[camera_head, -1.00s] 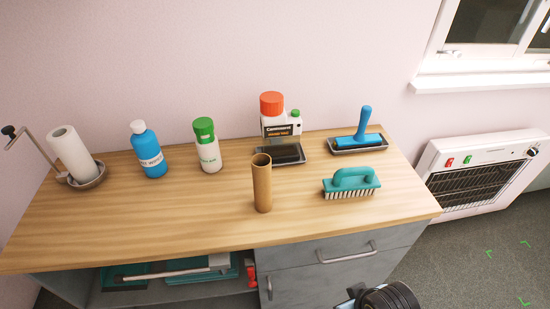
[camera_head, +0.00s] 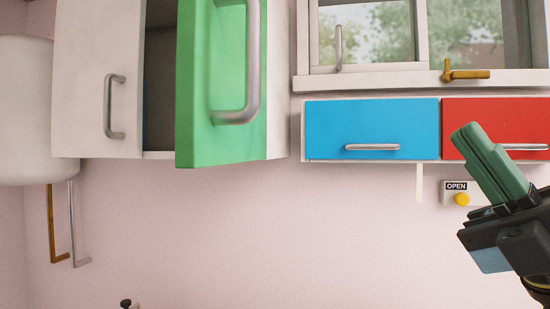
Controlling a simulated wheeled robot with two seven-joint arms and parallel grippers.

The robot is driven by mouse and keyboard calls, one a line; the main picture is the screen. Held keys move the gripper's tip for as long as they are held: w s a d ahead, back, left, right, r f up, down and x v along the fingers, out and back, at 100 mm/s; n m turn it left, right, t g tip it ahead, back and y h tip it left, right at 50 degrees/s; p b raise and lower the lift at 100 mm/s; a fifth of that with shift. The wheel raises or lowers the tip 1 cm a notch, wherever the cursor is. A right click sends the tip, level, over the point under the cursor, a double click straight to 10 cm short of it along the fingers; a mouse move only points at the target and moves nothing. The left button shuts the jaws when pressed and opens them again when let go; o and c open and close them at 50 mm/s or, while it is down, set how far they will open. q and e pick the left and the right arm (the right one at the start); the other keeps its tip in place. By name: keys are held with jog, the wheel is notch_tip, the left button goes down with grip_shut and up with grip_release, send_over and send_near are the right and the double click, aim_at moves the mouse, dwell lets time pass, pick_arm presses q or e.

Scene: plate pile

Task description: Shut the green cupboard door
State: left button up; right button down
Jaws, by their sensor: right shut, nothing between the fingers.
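The green cupboard door (camera_head: 193,120) stands open on the wall cupboard, swung out toward me, with a grey bar handle (camera_head: 252,75). The cupboard's dark inside (camera_head: 159,85) shows to its left, beside a white door (camera_head: 80,100) with its own handle. My right gripper (camera_head: 470,135) is at the right side of the view, its green fingers shut together and empty. It is well to the right of the green door, in front of the red drawer, and apart from the door. My left gripper is not in view.
A blue drawer (camera_head: 372,115) and a red drawer (camera_head: 497,110) hang below the window (camera_head: 375,35). An OPEN sign with a yellow button (camera_head: 461,199) is beside my right gripper. A white rounded tank (camera_head: 22,110) is at the far left. The wall below the cupboard is clear.

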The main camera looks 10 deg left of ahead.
jog(key=s+a+r+n+g+h, duration=0.3)
jog(key=s+a+n+g+h, duration=0.4)
jog(key=n, duration=0.5)
jog(key=t+h+p, duration=0.2)
jog(key=h+p, duration=0.1)
jog(key=h, duration=0.1)
send_near(198, 128)
jog(key=a, duration=0.5)
jog(key=shift+a, duration=0.35)
jog(key=shift+a+f, duration=0.15)
jog(key=shift+a, duration=0.45)
